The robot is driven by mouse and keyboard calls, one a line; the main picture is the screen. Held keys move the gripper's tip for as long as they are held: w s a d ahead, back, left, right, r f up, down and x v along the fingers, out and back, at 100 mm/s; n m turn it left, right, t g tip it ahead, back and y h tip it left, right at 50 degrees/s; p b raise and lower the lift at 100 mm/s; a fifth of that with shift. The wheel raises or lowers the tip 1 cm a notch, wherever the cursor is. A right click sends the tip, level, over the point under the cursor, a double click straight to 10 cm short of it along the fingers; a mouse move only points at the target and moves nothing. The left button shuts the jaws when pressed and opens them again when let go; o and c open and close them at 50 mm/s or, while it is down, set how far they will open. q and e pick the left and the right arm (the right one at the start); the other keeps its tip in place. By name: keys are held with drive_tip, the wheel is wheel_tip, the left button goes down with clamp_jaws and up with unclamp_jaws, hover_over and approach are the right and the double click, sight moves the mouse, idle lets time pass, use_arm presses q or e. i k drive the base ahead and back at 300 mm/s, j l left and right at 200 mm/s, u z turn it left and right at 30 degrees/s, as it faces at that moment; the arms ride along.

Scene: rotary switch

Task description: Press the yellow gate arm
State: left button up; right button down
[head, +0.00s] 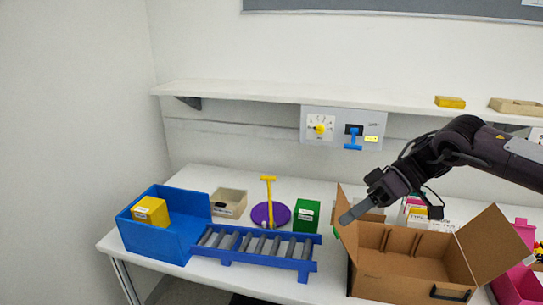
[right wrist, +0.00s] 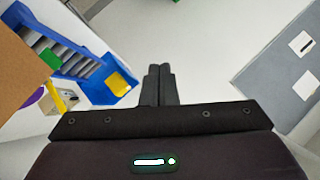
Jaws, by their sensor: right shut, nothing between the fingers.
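A yellow T-shaped upright (head: 269,191), which looks like the gate arm, stands on a round purple base (head: 283,216) in the middle of the table in the head view. Its crossbar is at the top. My right gripper (head: 346,217) reaches in from the right, pointing down and left, above the near left side of the cardboard box. It is apart from the yellow upright and to its right. In the right wrist view its fingers (right wrist: 160,72) are together with nothing between them. My left gripper is in neither view.
A blue roller conveyor (head: 262,259) runs in front of the purple base, beside a blue bin (head: 157,246) holding a yellow box (head: 151,212). A green box (head: 306,215) and an open cardboard box (head: 395,275) stand right. A switch panel (head: 341,128) hangs below the shelf (head: 280,95).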

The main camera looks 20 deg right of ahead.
sight(269, 179)
drive_tip(key=i+l, duration=0.15)
drive_tip(key=i, duration=0.3)
drive_tip(key=i+l, duration=0.2)
drive_tip(key=i, duration=0.25)
drive_tip(key=i+l, duration=0.15)
drive_tip(key=i, duration=0.3)
